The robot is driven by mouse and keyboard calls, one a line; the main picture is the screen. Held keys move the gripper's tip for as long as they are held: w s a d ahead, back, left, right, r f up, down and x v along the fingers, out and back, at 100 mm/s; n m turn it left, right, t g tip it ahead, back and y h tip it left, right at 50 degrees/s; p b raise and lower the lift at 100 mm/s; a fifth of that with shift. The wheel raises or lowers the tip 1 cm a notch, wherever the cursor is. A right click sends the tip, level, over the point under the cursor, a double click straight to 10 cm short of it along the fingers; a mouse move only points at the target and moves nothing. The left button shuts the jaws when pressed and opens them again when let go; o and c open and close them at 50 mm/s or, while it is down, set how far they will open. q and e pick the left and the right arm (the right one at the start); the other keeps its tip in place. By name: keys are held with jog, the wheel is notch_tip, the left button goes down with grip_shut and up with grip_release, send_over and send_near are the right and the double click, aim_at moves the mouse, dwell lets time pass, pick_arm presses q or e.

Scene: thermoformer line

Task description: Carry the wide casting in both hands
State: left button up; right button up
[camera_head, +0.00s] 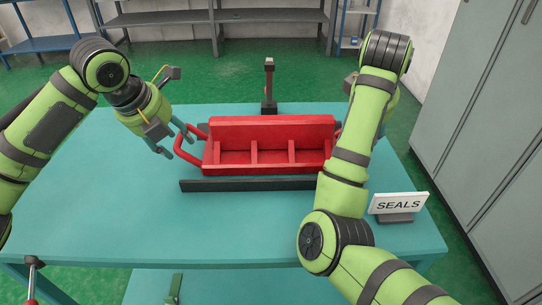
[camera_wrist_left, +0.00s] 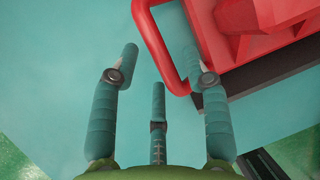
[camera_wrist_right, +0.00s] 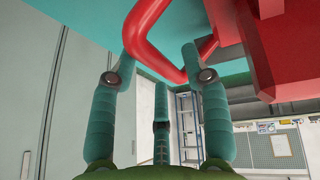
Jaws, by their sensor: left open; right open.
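The wide casting (camera_head: 270,125) is red, with ribs along its front and a loop handle at each end. It sits on the teal table (camera_head: 110,205). My left gripper (camera_head: 180,144) is open at the casting's left handle; in the left wrist view the red handle bar (camera_wrist_left: 161,55) shows between the fingers of the left gripper (camera_wrist_left: 162,52). My right gripper (camera_wrist_right: 160,60) is open; in the right wrist view the right handle (camera_wrist_right: 155,50) passes between or just beyond its fingertips. In the head view my right arm hides that gripper and most of the right handle.
A dark bar (camera_head: 250,184) lies along the casting's front. A dark post (camera_head: 269,85) stands behind it. A SEALS sign (camera_head: 398,204) is at the table's right. Grey cabinets (camera_head: 480,110) stand right, shelves (camera_head: 215,20) at the back. The table's front left is clear.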

pick_arm(q)
jog(key=v, duration=0.6)
jog(key=shift+s, duration=0.2)
jog(key=shift+a, duration=0.15)
